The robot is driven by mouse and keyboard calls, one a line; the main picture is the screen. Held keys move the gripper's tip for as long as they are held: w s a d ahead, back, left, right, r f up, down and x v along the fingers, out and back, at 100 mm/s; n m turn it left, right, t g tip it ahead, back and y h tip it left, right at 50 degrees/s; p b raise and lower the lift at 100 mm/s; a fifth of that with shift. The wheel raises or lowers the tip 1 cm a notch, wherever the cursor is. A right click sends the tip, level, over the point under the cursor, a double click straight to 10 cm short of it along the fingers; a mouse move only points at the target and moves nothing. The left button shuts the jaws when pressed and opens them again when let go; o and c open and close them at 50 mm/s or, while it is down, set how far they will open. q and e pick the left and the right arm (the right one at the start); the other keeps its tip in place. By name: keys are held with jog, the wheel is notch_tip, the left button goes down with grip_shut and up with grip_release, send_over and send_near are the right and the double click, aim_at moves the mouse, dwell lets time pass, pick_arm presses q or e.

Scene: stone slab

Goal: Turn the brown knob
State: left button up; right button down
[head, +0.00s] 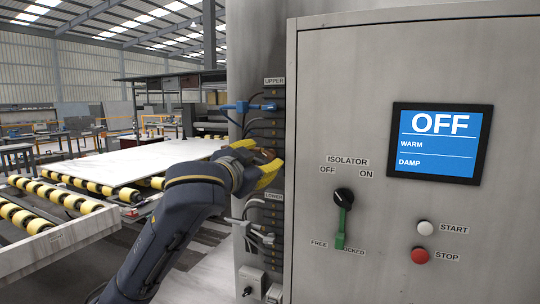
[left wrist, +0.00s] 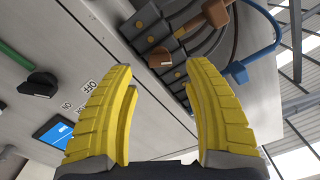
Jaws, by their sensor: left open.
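The brown knob (left wrist: 160,57) shows in the left wrist view, on a dark strip on the side of the grey cabinet. My left gripper (left wrist: 158,68) is open, with one yellow finger to each side of the knob in this picture. I cannot tell whether either finger touches it. In the head view my left gripper (head: 271,156) is at the cabinet's left side, between the UPPER and LOWER labels, and largely hides the knob there. My right gripper is not in view.
A brown plug (left wrist: 215,12) and a blue plug (left wrist: 236,72) with cables sit near the knob. The cabinet front has a black isolator knob (head: 343,196) with a green handle, a screen (head: 436,142) reading OFF, a white button (head: 425,228) and a red button (head: 422,256).

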aim_at(268, 155)
pick_arm(q)
jog(key=shift+x, duration=2.75)
jog(key=shift+a, duration=0.1)
grip_shut()
